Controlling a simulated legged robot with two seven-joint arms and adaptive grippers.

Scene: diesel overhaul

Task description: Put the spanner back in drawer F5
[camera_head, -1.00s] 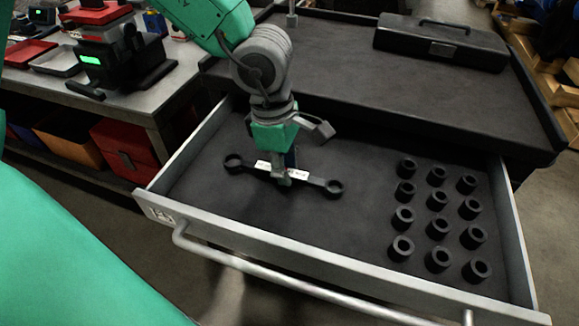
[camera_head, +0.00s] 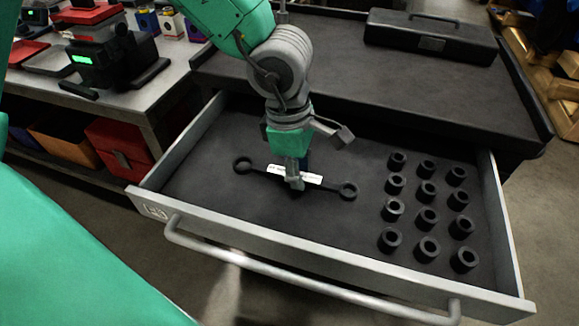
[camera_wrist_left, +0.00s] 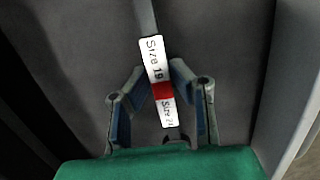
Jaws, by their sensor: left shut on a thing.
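The spanner (camera_head: 333,189) is dark with a ring at each end and a white label on its middle. In the left wrist view its label (camera_wrist_left: 152,62) reads "Size 19" and has a red band. My left gripper (camera_head: 294,186) is shut on the middle of the spanner, inside the open drawer (camera_head: 250,210). I cannot tell whether the spanner touches the drawer floor. In the left wrist view the fingers (camera_wrist_left: 163,100) stand on both sides of the label. The marking on the drawer front is too blurred to read surely. My right gripper is not in view.
Several black sockets (camera_head: 426,218) stand in rows in the drawer's right part. The drawer handle (camera_head: 290,275) runs along the front. A black toolbox (camera_head: 430,38) sits on the cabinet top. A workbench (camera_head: 175,80) with devices is at the left. The drawer's left floor is clear.

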